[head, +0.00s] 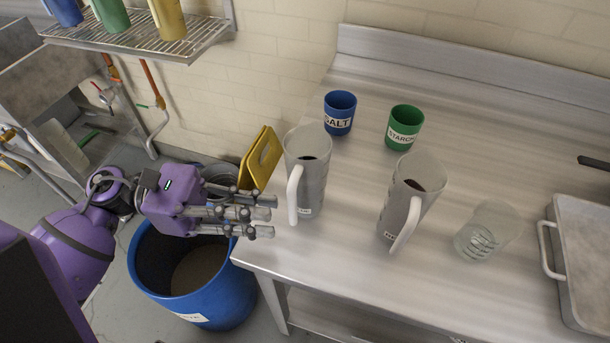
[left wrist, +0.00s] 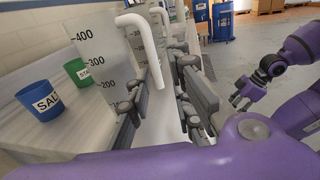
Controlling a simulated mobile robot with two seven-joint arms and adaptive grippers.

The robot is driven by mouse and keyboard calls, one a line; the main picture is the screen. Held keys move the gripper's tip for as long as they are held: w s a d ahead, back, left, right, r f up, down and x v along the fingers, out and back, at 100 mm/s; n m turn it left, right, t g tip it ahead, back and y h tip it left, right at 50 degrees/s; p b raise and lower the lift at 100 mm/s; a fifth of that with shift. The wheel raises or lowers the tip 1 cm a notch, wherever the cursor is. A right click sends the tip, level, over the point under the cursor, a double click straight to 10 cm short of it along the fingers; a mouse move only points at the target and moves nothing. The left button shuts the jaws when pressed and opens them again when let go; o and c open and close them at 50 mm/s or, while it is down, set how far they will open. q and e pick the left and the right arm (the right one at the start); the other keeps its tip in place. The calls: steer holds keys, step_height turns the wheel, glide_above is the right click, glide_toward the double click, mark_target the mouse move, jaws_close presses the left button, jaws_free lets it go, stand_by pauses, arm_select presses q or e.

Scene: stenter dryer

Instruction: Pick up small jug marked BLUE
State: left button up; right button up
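Two clear grey jugs with white handles and dark contents stand upright on the steel table: a left jug (head: 310,183) and a right jug (head: 425,190). Each has a small label low on its side; I cannot read which says BLUE. My left gripper (head: 272,216) is open and empty, just left of the left jug, its fingers pointing at the handle. In the left wrist view, the near jug (left wrist: 92,62) shows scale marks, and its handle (left wrist: 147,48) stands beyond the gap between the open fingers (left wrist: 162,105). My right gripper (left wrist: 244,97) is far off, small, its fingers apart.
A blue SALT cup (head: 340,115) and a green STARCH cup (head: 404,128) stand behind the jugs. A clear beaker (head: 484,235) and a metal tray (head: 590,262) are to the right. A yellow piece (head: 261,157) and a blue barrel (head: 225,302) are left of the table.

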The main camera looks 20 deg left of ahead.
mark_target(292, 210)
arm_select(q)
steer(key=d, duration=0.1)
steer(key=w+d+p, duration=0.1)
steer(key=d, duration=0.2)
steer(key=shift+w+d+r+p, duration=0.25)
steer(key=shift+d+p, duration=0.1)
steer(key=shift+p, duration=0.05)
steer(key=shift+d, duration=0.25)
steer(key=shift+f, duration=0.15)
steer(key=shift+c, duration=0.3)
jaws_close()
arm_select(e)
steer(key=shift+w+a+r+t, duration=0.1)
steer(key=shift+w+r+t, duration=0.2)
steer(key=shift+w+r, duration=0.95)
steer(key=shift+s, duration=0.1)
